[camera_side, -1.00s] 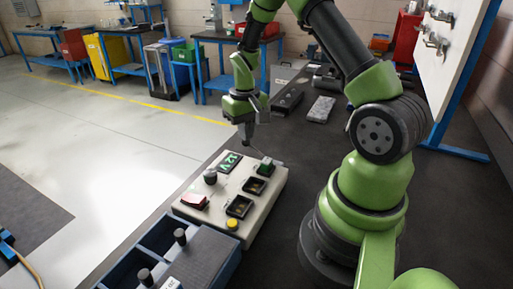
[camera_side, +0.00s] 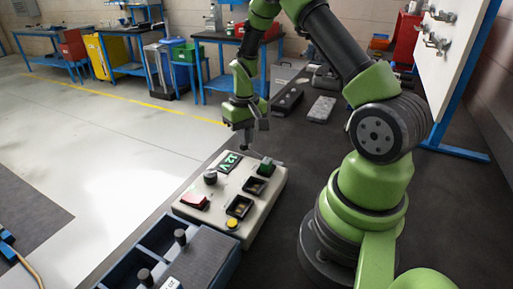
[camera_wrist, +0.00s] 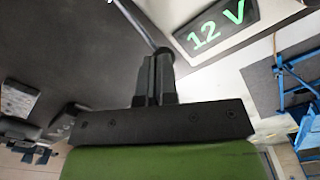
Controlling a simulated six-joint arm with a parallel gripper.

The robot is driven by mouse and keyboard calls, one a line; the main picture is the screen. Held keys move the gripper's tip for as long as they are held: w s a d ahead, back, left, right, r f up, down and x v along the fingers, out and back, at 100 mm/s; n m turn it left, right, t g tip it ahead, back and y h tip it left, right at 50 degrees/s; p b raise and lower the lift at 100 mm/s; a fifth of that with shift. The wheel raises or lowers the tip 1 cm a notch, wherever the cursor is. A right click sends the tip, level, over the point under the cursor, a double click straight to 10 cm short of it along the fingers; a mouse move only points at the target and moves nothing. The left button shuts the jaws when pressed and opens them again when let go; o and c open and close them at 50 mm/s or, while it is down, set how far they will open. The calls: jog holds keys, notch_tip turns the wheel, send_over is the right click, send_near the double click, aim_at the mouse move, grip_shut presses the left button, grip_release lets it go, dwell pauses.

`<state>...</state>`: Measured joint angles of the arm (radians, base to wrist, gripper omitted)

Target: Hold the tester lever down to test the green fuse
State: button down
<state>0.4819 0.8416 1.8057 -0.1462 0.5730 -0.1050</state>
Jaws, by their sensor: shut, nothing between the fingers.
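The tester (camera_side: 243,217) is a cream box on the dark bench, with a lit green 12 V display (camera_side: 230,161) that also shows in the wrist view (camera_wrist: 216,24). The green fuse (camera_side: 265,169) sits in a socket at its far right corner. The thin tester lever (camera_side: 274,161) is beside the fuse; in the wrist view its rod (camera_wrist: 136,18) runs to a dark end at my fingertips. My gripper (camera_side: 250,148) is shut and empty, pointing down at the lever's end. I cannot tell whether the fingertips touch the lever. The fuse is not visible in the wrist view.
The tester also carries a red switch (camera_side: 195,201), a black knob (camera_side: 210,177), a yellow button (camera_side: 233,223) and two dark sockets. A blue tray (camera_side: 160,238) stands in front. Grey blocks (camera_side: 321,109) lie behind on the bench.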

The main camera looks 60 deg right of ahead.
jog(key=shift+w+f, duration=0.1)
jog(key=shift+f, duration=0.25)
jog(key=shift+w+f, duration=0.1)
jog(key=shift+f, duration=0.35)
dwell(0.5)
jog(key=shift+w+f, duration=0.1)
jog(key=shift+f, duration=0.35)
dwell(1.8)
jog(key=shift+r, duration=4.55)
